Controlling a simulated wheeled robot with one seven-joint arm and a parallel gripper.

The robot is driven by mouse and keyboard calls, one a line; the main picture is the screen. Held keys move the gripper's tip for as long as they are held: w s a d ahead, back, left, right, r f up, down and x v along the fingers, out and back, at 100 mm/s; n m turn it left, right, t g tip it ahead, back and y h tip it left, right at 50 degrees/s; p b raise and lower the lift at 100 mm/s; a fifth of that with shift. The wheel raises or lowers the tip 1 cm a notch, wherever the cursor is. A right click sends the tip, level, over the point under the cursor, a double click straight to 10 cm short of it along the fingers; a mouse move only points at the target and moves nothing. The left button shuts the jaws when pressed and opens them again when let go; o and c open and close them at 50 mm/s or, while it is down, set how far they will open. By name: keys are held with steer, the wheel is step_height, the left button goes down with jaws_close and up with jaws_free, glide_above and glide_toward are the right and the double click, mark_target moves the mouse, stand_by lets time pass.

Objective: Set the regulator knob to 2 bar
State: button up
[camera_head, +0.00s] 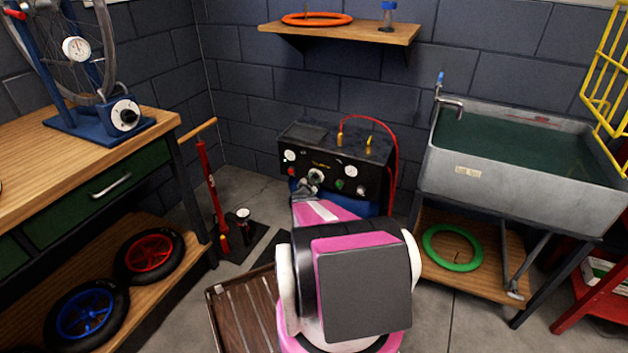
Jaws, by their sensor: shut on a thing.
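The regulator unit is a black box (353,174) against the back wall, with gauges, a green-marked dial and small knobs on its front. The regulator knob (316,174) is a pale round knob left of centre on that front. My gripper (314,183) is at the end of my pink arm, right at this knob, and is shut on it. The gripper and arm partly cover the knob and the lower front of the box. The knob's pointer and any bar markings are too small to read.
A wooden bench (85,165) with a blue wheel stand (90,125) is at left. A red floor pump (213,195) stands between bench and regulator. A grey sink (475,185) is at right. A red hose (394,150) arches over the box.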

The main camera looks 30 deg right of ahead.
steer(key=m, duration=0.6)
steer(key=shift+w+a+r+m, duration=0.1)
steer(key=shift+w+r+m, duration=0.05)
steer(key=shift+m, duration=0.25)
steer(key=m, duration=0.5)
steer(key=shift+r+m, duration=0.15)
steer(key=shift+m, duration=0.15)
steer(key=o, duration=0.9)
steer(key=shift+r, duration=0.1)
steer(key=shift+a, duration=0.1)
